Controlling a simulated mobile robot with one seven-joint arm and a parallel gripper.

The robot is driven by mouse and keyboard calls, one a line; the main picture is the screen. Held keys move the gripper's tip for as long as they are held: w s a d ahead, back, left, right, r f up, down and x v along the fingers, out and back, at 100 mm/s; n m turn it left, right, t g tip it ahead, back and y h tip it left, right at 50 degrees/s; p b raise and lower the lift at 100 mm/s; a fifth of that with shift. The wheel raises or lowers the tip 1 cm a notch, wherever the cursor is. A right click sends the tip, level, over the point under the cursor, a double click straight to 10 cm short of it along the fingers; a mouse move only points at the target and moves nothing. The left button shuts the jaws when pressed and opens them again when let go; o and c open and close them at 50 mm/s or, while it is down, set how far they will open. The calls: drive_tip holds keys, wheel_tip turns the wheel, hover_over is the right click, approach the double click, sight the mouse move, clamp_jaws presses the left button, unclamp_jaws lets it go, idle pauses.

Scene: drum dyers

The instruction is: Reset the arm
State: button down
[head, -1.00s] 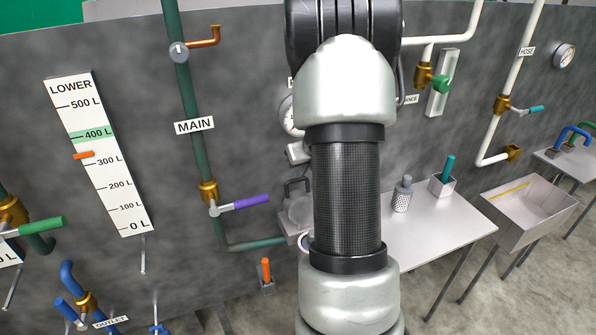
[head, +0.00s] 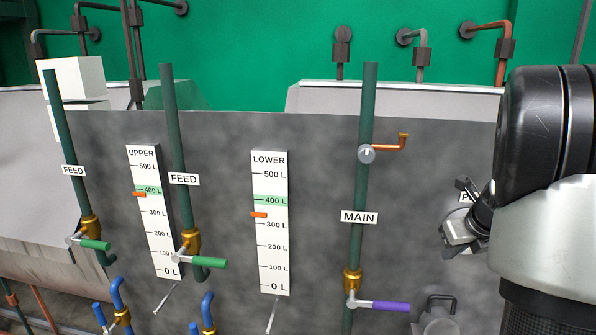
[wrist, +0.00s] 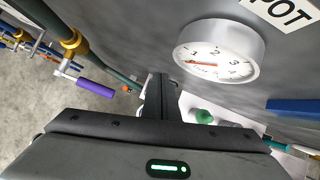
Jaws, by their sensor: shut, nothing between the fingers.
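My gripper (wrist: 160,92) is shut and empty; its dark fingers show in the middle of the wrist view. In the head view my arm fills the right edge, and part of its wrist end shows in front of the grey wall panel (head: 330,135). In the wrist view a round white gauge (wrist: 219,52) with a red needle is on the wall above and to the right of the fingers. The fingers look apart from it.
The MAIN pipe (head: 364,255) has a purple-handled valve (head: 391,307), also in the wrist view (wrist: 95,89). The UPPER (head: 157,235) and LOWER (head: 270,245) level scales have orange markers. Green-handled FEED valves (head: 212,263) stand at left.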

drive_tip(key=s+a+r+n+y, duration=0.1)
drive_tip(key=s+a+r+n, duration=0.45)
drive_tip(key=a+n, duration=0.4)
drive_tip(key=s+a+r+n+y, duration=0.1)
drive_tip(key=s+a+r+n, duration=0.4)
drive_tip(key=a+n, duration=0.5)
drive_tip(key=s+a+f+n, duration=0.1)
drive_tip(key=s+a+n, duration=0.2)
drive_tip(key=s+n, duration=0.4)
drive_tip(key=s+a+n+h, duration=0.1)
drive_tip(key=s+a+n, duration=0.3)
drive_tip(key=s+n, duration=0.3)
drive_tip(key=shift+s+a+f+n+g, duration=0.15)
drive_tip(key=shift+s+f+n+g, duration=0.25)
drive_tip(key=shift+n, duration=0.55)
drive_tip(key=shift+w, duration=0.1)
